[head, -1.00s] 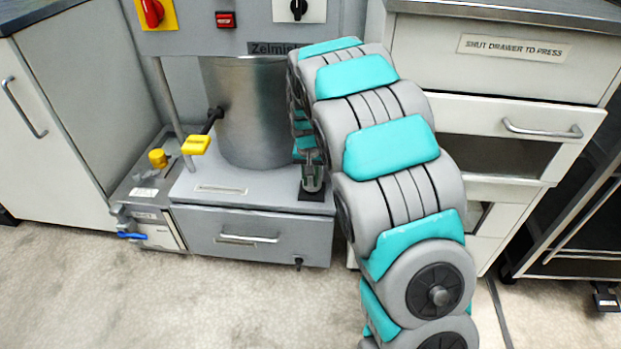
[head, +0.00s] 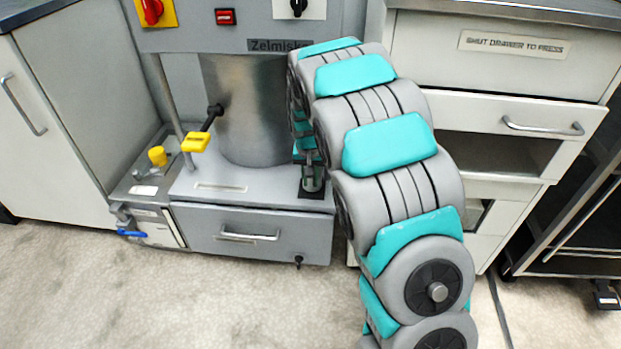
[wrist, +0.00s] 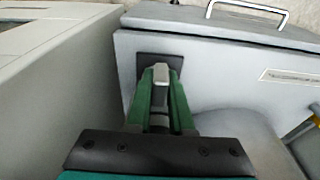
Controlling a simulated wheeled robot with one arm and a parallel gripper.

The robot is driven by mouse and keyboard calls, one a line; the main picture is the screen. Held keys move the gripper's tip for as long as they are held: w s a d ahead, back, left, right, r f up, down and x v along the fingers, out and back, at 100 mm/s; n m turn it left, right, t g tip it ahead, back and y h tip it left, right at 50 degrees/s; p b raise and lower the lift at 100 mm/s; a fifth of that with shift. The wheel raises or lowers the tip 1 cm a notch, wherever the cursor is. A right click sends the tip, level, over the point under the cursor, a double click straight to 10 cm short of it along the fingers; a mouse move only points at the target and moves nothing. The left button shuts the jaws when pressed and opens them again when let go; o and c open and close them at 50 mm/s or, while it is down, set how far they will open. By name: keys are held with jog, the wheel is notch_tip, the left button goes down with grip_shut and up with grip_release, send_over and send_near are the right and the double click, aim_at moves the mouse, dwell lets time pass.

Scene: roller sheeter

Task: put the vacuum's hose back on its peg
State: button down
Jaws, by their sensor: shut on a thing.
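In the wrist view my gripper (wrist: 160,85) has its green fingers closed around a small light grey piece (wrist: 160,74) in front of a black square plate. In the head view my gripper (head: 312,172) is partly hidden by my arm, low over the black plate (head: 311,194) on the grey machine's base. I cannot tell whether the grey piece is fixed to the plate or belongs to a hose. No vacuum, hose run or peg can be made out clearly in either view.
The grey machine has a metal cylinder (head: 245,110), a yellow-tipped lever (head: 195,142) and a closed base drawer (head: 250,233). A white cabinet (head: 55,120) stands at left; a drawer cabinet (head: 480,70) and dark rack (head: 575,215) at right. The front floor (head: 200,300) is clear.

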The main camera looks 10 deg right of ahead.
jog(key=shift+f, duration=0.3)
dwell(0.4)
jog(key=c, duration=0.7)
grip_release()
jog(key=r, duration=0.5)
jog(key=s+r, duration=0.1)
jog(key=r, duration=0.1)
jog(key=shift+a+r+b, duration=0.2)
jog(key=shift+r+b, duration=0.15)
jog(key=shift+s, duration=0.1)
